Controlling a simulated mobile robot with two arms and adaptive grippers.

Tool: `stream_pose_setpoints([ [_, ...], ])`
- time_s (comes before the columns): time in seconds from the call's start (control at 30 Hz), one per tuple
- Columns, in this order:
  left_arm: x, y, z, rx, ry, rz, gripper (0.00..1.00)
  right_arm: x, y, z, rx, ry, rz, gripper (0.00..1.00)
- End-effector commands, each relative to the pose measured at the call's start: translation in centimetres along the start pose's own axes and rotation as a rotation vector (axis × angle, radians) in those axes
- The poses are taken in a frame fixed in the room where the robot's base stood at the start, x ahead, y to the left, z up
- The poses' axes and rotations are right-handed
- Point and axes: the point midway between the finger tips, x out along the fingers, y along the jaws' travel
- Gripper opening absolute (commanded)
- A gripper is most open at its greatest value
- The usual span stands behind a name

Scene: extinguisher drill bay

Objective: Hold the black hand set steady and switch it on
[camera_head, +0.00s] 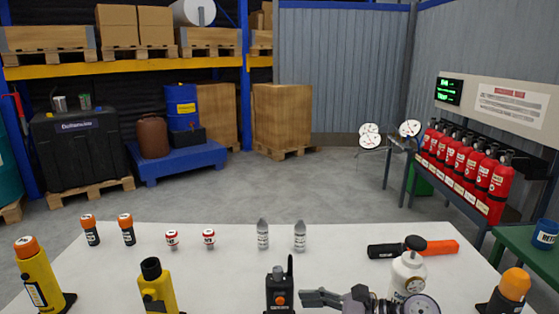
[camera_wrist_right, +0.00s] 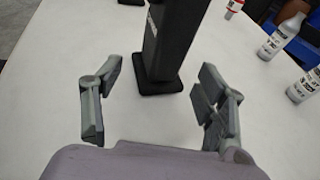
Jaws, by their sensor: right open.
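The black hand set (camera_head: 280,292) stands upright near the front middle of the white table, with a thin antenna on top and an orange round button on its face. My right gripper (camera_head: 312,298) comes in from the right, close beside it. In the right wrist view the gripper (camera_wrist_right: 152,112) is open and empty, its two fingers apart. The black hand set (camera_wrist_right: 166,45) stands on its wider foot just ahead of the finger gap, not clasped; its top is cut off there. My left gripper is not in view.
Yellow devices (camera_head: 156,288) stand left on the table (camera_head: 210,270). Grey bottles (camera_head: 262,235), small red-white bottles (camera_head: 172,240) and orange-capped cylinders (camera_head: 90,231) stand behind. A white bottle (camera_head: 408,273) and a black-orange torch (camera_head: 412,249) are at right.

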Motion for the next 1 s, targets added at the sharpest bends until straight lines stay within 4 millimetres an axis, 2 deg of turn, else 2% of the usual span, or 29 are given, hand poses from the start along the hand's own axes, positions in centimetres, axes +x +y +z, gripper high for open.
stream_pose_setpoints([
  [0.07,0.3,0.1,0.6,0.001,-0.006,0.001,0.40,1.2,0.1,0.2,-0.001,-0.001,0.002,0.66],
  [0.2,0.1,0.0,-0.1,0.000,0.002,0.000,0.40,3.1,0.1,0.1,-0.001,-0.002,0.002,0.66],
  [0.4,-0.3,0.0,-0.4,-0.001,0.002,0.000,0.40,4.5,0.0,0.1,-0.001,-0.001,0.000,0.66],
  [0.77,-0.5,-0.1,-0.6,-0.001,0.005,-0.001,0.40,4.9,0.0,0.0,-0.001,0.001,0.000,0.66],
  [1.0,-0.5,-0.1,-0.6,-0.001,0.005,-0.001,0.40,4.9,0.0,0.0,-0.001,0.001,0.000,0.52],
])
